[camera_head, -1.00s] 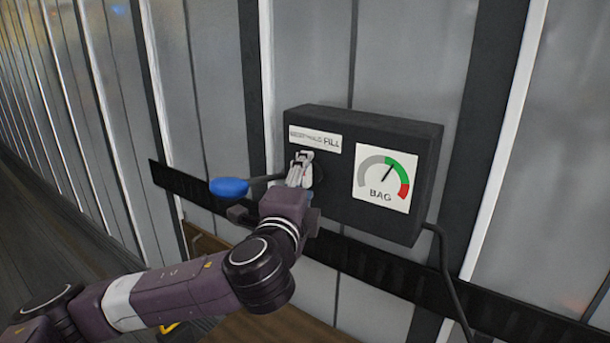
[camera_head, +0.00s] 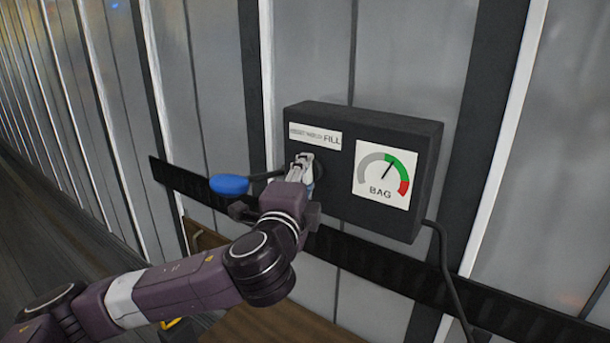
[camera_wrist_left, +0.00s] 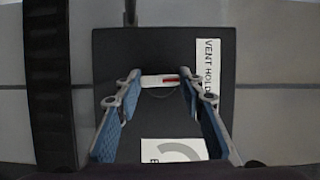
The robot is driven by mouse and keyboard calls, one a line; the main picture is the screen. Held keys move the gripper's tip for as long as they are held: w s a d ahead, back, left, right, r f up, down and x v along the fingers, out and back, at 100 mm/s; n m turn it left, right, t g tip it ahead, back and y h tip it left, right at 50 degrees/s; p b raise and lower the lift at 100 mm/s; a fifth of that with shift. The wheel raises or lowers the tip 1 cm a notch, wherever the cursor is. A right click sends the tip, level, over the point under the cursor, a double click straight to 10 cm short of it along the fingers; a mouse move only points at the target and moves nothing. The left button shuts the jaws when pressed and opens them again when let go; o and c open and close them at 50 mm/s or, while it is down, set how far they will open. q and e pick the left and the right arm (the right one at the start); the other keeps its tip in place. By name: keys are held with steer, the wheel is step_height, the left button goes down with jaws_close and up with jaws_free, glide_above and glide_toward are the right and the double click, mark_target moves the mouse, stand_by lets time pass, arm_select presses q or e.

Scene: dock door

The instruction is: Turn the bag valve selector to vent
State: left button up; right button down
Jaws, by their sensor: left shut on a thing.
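A dark box on the ribbed wall carries the bag valve selector. In the left wrist view the selector (camera_wrist_left: 158,81) is a pale bar with a red end, lying between my left fingers. Its red end points toward the label strip (camera_wrist_left: 208,72), where VENT and HOLD can be read. In the head view the label (camera_head: 315,137) shows FILL clearly at its right end. My left gripper (camera_head: 302,163) is at the box's lower left and is shut on the selector, mostly hiding it there. My right gripper is out of view.
A BAG gauge (camera_head: 382,180) on the box has its needle in the green. A blue-ended dark piece (camera_head: 229,184) sticks out left near my gripper. A black cable (camera_head: 445,270) hangs from the box's right. A dark rail (camera_head: 375,264) crosses the wall below.

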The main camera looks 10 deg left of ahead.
arm_select(q)
steer(key=shift+a+r+n+g+h+p, duration=0.1)
steer(key=shift+n+g+h+p, duration=0.55)
steer(key=shift+n+p, duration=1.35)
steer(key=shift+r+n+g+h+p, duration=0.1)
steer(key=shift+n+g+h+p, duration=0.15)
steer(key=shift+n+g+p, duration=1.25)
steer(key=shift+n+t+p, duration=0.3)
steer(key=shift+t+p, duration=0.15)
steer(key=shift+p, duration=0.25)
steer(key=o, duration=1.2)
steer(key=shift+c, duration=0.2)
